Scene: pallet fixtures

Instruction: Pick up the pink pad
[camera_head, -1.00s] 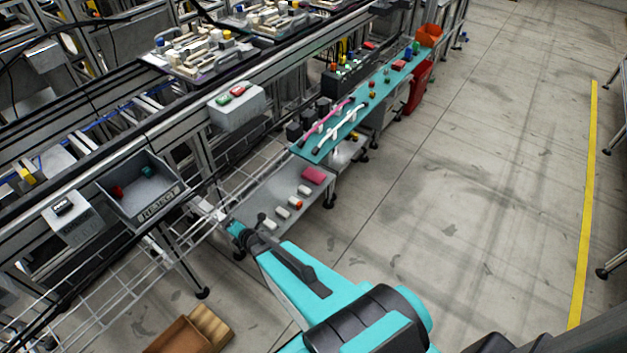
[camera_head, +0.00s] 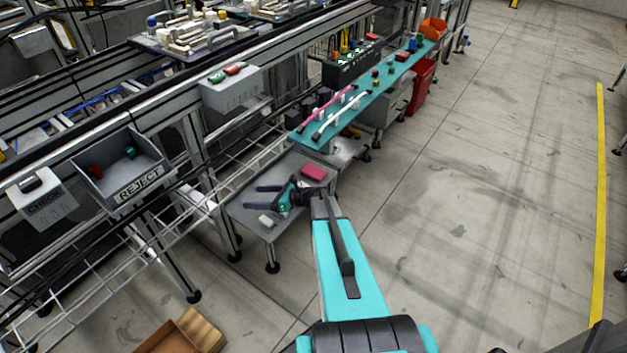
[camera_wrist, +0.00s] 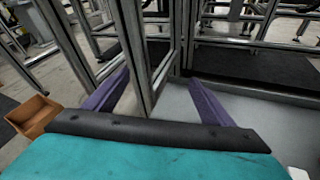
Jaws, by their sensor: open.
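The pink pad (camera_head: 314,172) lies flat on the far right part of a low grey table in the head view. My gripper (camera_head: 262,201) is over the same table, to the left of the pad and apart from it. Its two dark purple fingers are spread and point left, with nothing between them. In the wrist view my gripper (camera_wrist: 158,95) also shows open and empty, facing metal posts and the grey tabletop. The pad does not show in the wrist view.
The grey table (camera_head: 243,207) bears a small white cylinder (camera_head: 267,220) in front of my gripper. A teal bench (camera_head: 318,137) with tools stands behind. A grey reject bin (camera_head: 122,172) hangs at left. A cardboard box (camera_head: 182,334) is on the floor. The floor at right is clear.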

